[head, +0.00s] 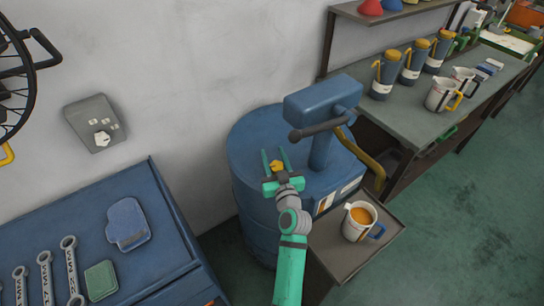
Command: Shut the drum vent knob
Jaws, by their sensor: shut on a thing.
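The drum vent knob (277,165) is a small yellow knob on the top of the blue drum (252,212), left of the drum's pump. My gripper (275,156) is over the drum top with its two green fingers on either side of the knob, shut on it. The knob's lower part is hidden by the gripper, and its exact turn angle is too small to tell.
A blue pump head with a dark handle (320,125) rises close to the right of my gripper. A jug of orange liquid (360,222) stands on a low tray (335,250). A blue bench (70,265) with wrenches is left; a shelf bench (420,120) holds jugs.

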